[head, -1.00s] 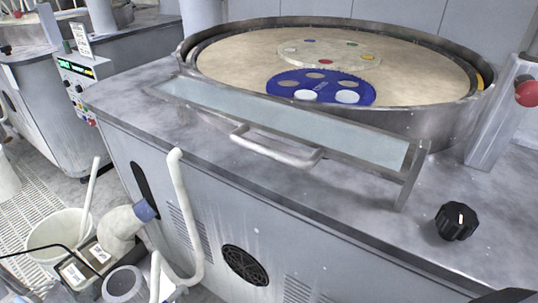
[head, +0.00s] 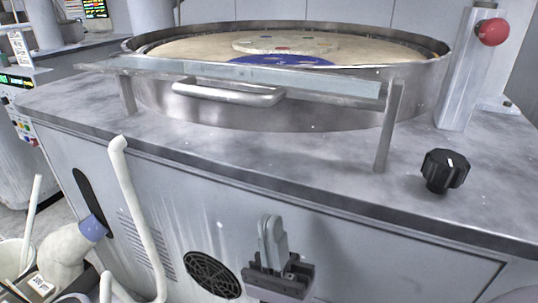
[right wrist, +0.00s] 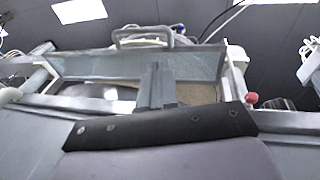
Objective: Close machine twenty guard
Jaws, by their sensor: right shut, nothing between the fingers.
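The guard is a clear panel in a grey metal frame (head: 325,83), held on two posts above the machine's top at the front of the round platen (head: 390,62). A pale bar handle (head: 228,95) projects from its front. The guard (right wrist: 90,66) and its handle (right wrist: 143,34) also show in the right wrist view, above my fingers. My right gripper (head: 271,224) is shut and empty in front of the machine's front panel, below the handle and apart from it. It also shows in the right wrist view (right wrist: 155,68). My left gripper is out of view.
A black knob (head: 445,170) and a red stop button (head: 492,31) are on the right of the machine. A blue carrier disc (head: 290,61) lies on the platen.

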